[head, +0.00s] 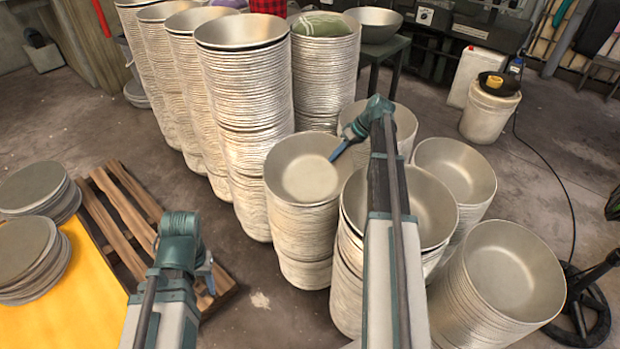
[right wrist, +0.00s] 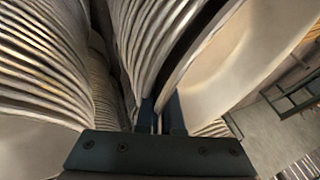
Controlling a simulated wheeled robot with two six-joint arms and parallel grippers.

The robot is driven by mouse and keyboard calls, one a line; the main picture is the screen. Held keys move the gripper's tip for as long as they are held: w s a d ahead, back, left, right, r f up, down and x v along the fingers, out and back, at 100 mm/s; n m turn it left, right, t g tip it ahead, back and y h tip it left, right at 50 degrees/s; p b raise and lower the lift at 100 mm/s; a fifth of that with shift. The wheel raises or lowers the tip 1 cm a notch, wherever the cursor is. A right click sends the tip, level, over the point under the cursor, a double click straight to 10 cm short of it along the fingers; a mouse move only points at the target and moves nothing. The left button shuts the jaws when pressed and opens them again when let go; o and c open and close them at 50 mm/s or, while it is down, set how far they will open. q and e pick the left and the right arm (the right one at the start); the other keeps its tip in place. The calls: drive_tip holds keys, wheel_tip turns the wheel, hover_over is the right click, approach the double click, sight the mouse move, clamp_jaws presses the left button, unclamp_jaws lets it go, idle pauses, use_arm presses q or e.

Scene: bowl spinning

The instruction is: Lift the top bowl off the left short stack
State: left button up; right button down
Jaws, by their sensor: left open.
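The top bowl (head: 303,178) of the left short stack (head: 305,235) is a wide silver metal bowl, open side up. My right gripper (head: 340,150) reaches over from the right, at the bowl's far right rim. In the right wrist view its blue fingers (right wrist: 160,115) are close together with the bowl's rim between them. That view shows the bowl's pale inside (right wrist: 235,65) and a dark gap between it and the ridged bowls beside it. My left gripper (head: 207,275) is open and empty, low at the left over the pallet, apart from the bowls.
Other short stacks stand close by at the right, such as the front right one (head: 512,270). Tall bowl stacks (head: 255,100) rise behind and left. A wooden pallet (head: 125,215) and a yellow surface with discs (head: 80,290) lie left. A black stand (head: 590,300) is at the right edge.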

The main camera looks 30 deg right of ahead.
drive_tip(key=shift+r, duration=0.1)
wheel_tip(320, 180, up, 10)
drive_tip(key=p, duration=1)
